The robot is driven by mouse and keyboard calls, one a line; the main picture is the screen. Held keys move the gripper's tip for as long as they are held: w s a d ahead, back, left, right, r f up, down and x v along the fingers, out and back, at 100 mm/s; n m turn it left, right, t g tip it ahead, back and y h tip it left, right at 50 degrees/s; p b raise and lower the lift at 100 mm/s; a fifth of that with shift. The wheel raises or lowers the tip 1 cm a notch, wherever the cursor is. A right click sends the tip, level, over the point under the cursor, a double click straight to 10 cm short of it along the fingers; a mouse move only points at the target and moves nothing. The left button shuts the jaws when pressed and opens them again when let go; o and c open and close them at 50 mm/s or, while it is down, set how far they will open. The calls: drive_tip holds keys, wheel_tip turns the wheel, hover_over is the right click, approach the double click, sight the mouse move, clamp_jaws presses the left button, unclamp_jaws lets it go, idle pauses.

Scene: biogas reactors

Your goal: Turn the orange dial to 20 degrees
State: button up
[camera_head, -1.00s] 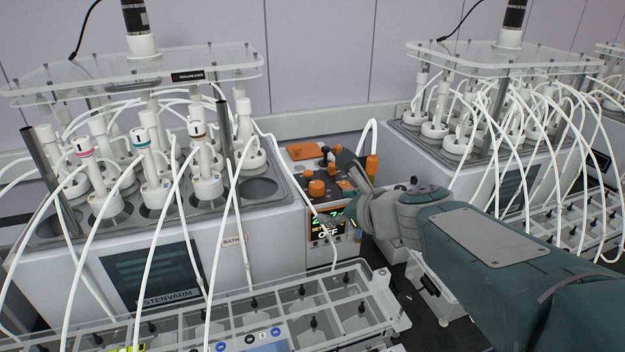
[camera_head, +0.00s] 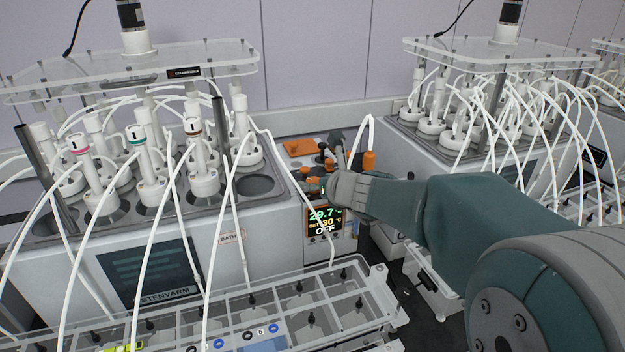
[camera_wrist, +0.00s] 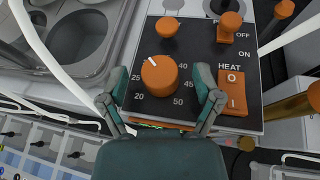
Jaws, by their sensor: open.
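The orange dial (camera_wrist: 160,75) is a round knob on a black panel in the wrist view. Its white pointer mark sits at the upper left of its top. White numbers ring it, with 20, 25 and 30 on its left and 45 and 50 on its right. My gripper (camera_wrist: 160,70) is open, one finger on each side of the dial with a visible gap. In the head view my gripper covers much of the panel. The display (camera_head: 324,219) reads 29.7 °C, set 30 °C, OFF.
An orange rocker switch marked HEAT (camera_wrist: 232,93) lies just right of the right finger. A smaller orange knob (camera_wrist: 167,27) and another orange control (camera_wrist: 229,24) sit behind. White hoses (camera_wrist: 45,65) pass at the left. A water bath (camera_head: 190,215) stands left of the panel.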

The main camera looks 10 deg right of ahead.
drive_tip(key=shift+x, duration=0.75)
clamp_jaws()
drive_tip(key=shift+d+n, duration=0.1)
drive_tip(key=shift+n, duration=0.2)
drive_tip(key=n+g+y, duration=0.2)
drive_tip(key=n+y, duration=0.1)
drive_tip(key=shift+g+y, duration=0.4)
drive_tip(key=shift+n+g+y, duration=1.1)
drive_tip(key=shift+n+g, duration=0.3)
drive_tip(key=shift+n, duration=0.4)
drive_tip(key=shift+g, duration=0.3)
